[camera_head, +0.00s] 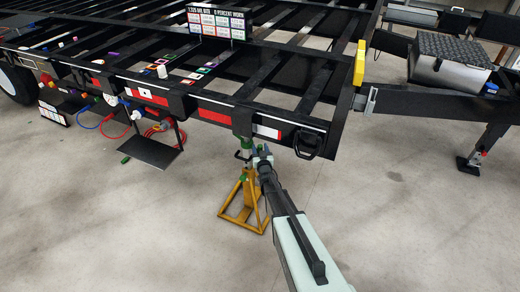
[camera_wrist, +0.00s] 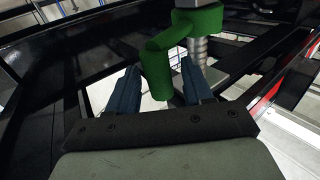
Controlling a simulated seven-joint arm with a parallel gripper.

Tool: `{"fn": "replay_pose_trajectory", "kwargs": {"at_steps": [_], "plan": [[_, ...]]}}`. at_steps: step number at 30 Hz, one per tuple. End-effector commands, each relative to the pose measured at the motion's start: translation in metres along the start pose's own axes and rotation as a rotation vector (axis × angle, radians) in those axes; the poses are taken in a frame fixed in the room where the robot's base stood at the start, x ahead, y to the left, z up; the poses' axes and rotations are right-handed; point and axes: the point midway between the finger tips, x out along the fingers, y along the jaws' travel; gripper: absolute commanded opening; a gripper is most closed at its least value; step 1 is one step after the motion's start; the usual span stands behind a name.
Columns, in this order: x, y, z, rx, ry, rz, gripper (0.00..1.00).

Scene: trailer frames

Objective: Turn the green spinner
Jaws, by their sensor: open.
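The green spinner (camera_wrist: 172,62) shows large in the wrist view, fixed around a grey threaded screw (camera_wrist: 200,52). Its near green arm hangs between the two blue fingers of my gripper (camera_wrist: 160,90), which are apart on either side of it. I cannot tell whether either finger touches it. In the head view the spinner (camera_head: 243,153) is a small green spot on top of the yellow jack stand (camera_head: 242,195), under the trailer edge. My gripper (camera_head: 262,155) is right beside it there and partly hides the stand.
The black trailer frame (camera_head: 300,118) with red and white reflective strips lies just above my gripper. A black handle loop (camera_head: 309,144) hangs to its right. Red and blue hoses (camera_head: 112,125) and a black shelf (camera_head: 152,152) are on the left. The floor in front is clear.

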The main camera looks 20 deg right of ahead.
Motion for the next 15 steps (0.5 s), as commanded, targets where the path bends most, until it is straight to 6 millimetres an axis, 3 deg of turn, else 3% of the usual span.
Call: {"fn": "replay_pose_trajectory", "kwargs": {"at_steps": [11, 15], "plan": [[0.0042, 0.0000, -0.0001, 0.000, 0.000, 0.000, 0.51], [0.0042, 0.0000, -0.0002, 0.000, 0.000, 0.000, 0.38]]}}
